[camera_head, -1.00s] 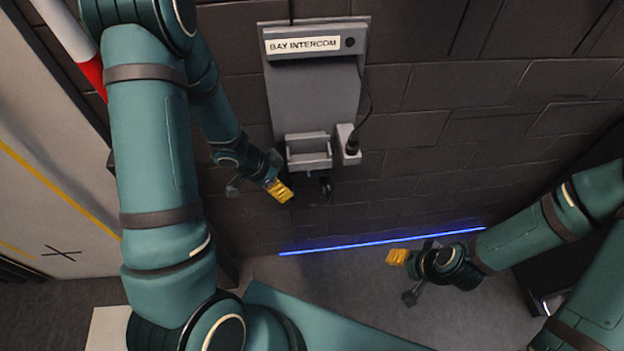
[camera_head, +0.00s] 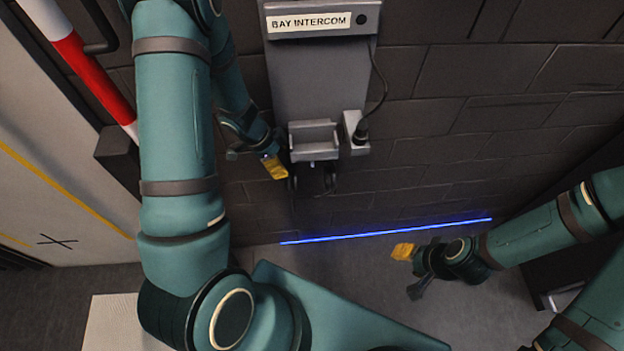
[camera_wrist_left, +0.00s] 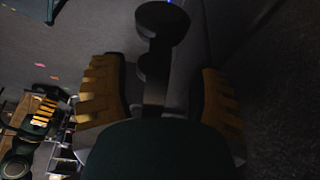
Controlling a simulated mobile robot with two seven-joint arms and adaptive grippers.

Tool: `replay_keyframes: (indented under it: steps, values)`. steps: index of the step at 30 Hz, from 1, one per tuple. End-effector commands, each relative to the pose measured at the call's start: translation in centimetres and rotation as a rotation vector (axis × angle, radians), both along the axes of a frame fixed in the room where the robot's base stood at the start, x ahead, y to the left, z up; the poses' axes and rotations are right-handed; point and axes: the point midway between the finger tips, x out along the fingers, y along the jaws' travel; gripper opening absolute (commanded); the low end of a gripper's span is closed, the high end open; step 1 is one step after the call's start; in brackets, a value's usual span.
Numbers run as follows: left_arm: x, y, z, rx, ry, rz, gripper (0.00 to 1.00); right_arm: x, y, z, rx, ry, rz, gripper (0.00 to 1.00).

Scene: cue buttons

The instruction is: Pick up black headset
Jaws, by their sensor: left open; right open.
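The black headset hangs under the grey cradle (camera_head: 314,142) of the bay intercom; its dark round earpieces (camera_head: 329,180) show against the dark wall. In the left wrist view the headset (camera_wrist_left: 162,24) shows as dark round shapes ahead of and between the two yellow fingers. My left gripper (camera_head: 275,168) is open, just left of the headset and beside the cradle. I cannot tell whether a finger touches it. My right gripper (camera_head: 402,252) is open and empty, low and to the right, away from the headset.
The intercom panel (camera_head: 322,75) is fixed to the dark block wall, with a cord running down to a small grey box (camera_head: 355,133) right of the cradle. A red and white pole (camera_head: 90,75) stands at the left. A blue light strip (camera_head: 385,232) runs along the wall's foot.

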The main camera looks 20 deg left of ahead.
Motion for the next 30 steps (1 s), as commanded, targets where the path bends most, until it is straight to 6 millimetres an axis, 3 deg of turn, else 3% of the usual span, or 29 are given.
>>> replay_keyframes:
  steps: [5,15,25,30]
  values:
    - [0.2,-0.4,-1.0,-0.001,0.000,-0.001,0.62,-0.1,0.0,-0.6,0.000,0.002,0.002,0.47]
    - [1.0,-1.8,-5.3,0.000,0.000,0.001,0.62,0.2,0.0,-3.3,-0.001,-0.006,0.002,0.47]
    - [1.1,-2.0,-5.4,0.000,-0.001,0.000,0.64,0.3,0.0,-3.3,-0.001,-0.008,0.001,0.47]
    - [1.1,-2.0,-5.4,-0.001,-0.001,0.000,0.04,0.3,0.0,-3.3,-0.001,-0.008,0.001,0.47]
